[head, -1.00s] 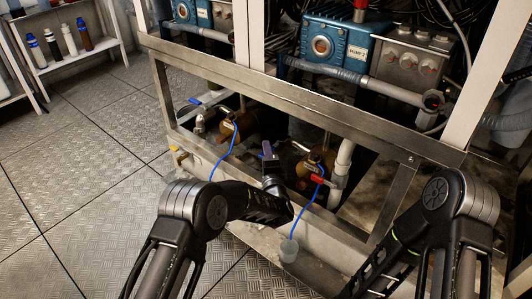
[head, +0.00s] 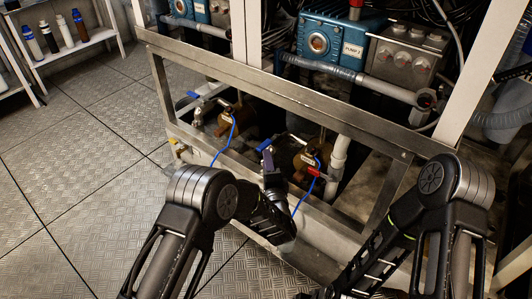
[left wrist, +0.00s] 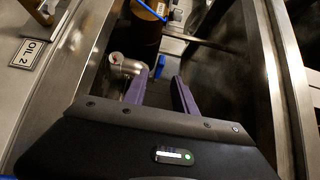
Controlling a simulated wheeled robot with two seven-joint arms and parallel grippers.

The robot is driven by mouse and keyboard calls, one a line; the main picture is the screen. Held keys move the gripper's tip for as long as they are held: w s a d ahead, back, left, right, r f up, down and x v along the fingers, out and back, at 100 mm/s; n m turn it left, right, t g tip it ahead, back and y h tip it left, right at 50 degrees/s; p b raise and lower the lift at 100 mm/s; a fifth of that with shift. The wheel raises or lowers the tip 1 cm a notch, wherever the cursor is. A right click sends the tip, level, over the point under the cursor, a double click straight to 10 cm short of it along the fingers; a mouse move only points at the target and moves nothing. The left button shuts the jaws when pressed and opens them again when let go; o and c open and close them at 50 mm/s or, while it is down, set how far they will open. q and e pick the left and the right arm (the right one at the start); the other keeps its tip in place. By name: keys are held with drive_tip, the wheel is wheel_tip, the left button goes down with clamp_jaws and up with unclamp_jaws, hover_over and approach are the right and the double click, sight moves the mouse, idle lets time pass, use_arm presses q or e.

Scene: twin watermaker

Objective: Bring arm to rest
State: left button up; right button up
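My left gripper (head: 267,160) has purple fingers and is in front of the lower steel frame, beside the brown valve body with the red handle (head: 313,172). In the left wrist view its two fingers (left wrist: 164,84) stand apart with nothing between them. Past them show a pipe elbow (left wrist: 126,65) and a brown cylinder with a label (left wrist: 145,22). My right arm comes in from the right with its forearm angled down to the lower middle. My right gripper's fingers do not show.
The steel frame rail (head: 270,92) crosses in front of the blue pump (head: 322,38) and pipework. Blue tubes (head: 226,140) hang at the valves. A shelf with bottles (head: 75,43) stands far left. The floor (head: 75,150) at left is clear.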

use_arm(q)
drive_tip(key=shift+f, duration=0.1)
idle(0.4)
drive_tip(key=s+a+f+n+g+h, duration=0.2)
drive_tip(key=s+a+f+n+g, duration=0.2)
drive_tip(key=s+f, duration=0.3)
drive_tip(key=s+a+f+n+g+h, duration=0.1)
drive_tip(key=s+a+f+n+g, duration=0.35)
drive_tip(key=f, duration=0.55)
drive_tip(key=s+f+n+g+h, duration=0.2)
drive_tip(key=s+n+g, duration=0.25)
drive_tip(key=s, duration=0.95)
drive_tip(key=s+f+n+g+h, duration=0.1)
drive_tip(key=s+f+n+g, duration=0.35)
drive_tip(key=s, duration=0.95)
wheel_tip(320, 180, up, 36)
drive_tip(key=s+d+p, duration=0.1)
drive_tip(key=p, duration=3.3)
drive_tip(key=shift+s+r+n+h, duration=0.25)
drive_tip(key=shift+s+n+h, duration=0.1)
drive_tip(key=shift+h, duration=0.05)
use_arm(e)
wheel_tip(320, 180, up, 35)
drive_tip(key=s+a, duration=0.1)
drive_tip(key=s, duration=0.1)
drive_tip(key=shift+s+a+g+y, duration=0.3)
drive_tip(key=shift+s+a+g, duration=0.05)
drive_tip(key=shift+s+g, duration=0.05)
